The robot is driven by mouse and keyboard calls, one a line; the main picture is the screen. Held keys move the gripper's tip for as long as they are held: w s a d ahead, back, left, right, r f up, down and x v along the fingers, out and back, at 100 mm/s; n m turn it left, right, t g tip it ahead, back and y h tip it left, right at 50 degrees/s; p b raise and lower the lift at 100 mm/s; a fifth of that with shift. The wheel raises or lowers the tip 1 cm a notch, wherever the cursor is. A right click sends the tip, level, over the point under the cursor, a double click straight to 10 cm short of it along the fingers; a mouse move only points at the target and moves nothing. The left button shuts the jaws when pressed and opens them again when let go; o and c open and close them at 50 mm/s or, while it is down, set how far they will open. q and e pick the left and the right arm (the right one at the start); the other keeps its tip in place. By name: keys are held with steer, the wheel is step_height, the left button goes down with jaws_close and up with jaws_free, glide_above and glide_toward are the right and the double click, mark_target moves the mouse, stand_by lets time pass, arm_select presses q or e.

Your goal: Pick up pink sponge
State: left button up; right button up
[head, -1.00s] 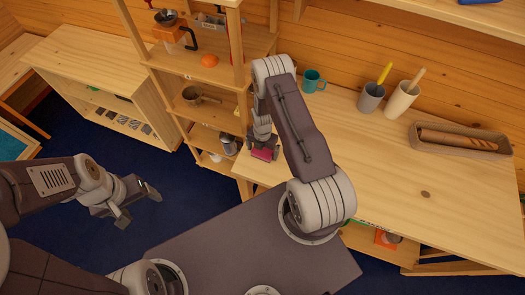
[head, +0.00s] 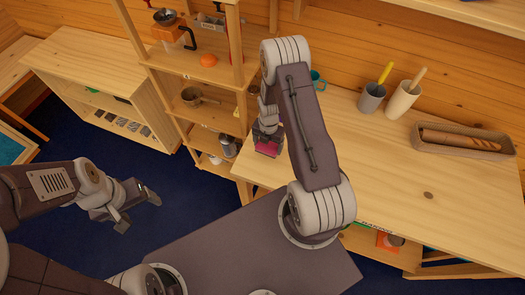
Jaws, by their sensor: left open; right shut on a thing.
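The pink sponge (head: 268,147) is in the jaws of my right gripper (head: 267,139), above the left end of the wooden table (head: 400,175). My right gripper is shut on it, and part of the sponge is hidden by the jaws. Whether the sponge touches the tabletop is hard to tell. My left gripper (head: 137,211) is open and empty, over the blue floor at the left, well apart from the sponge.
A grey cup (head: 371,98) and a cream cup (head: 401,101) hold utensils on the table. A teal mug (head: 318,80) is partly behind my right arm. A bread tray (head: 461,143) lies right. A shelf (head: 205,75) with kitchen items stands left of the table.

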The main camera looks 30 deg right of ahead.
steer(key=s+d+r+b, duration=0.2)
steer(key=s+d+r, duration=0.3)
steer(key=d, duration=0.3)
steer(key=shift+s+r, duration=0.15)
steer(key=shift+r, duration=0.25)
steer(key=o, duration=0.6)
steer(key=c, duration=0.4)
steer(key=shift+c, duration=0.4)
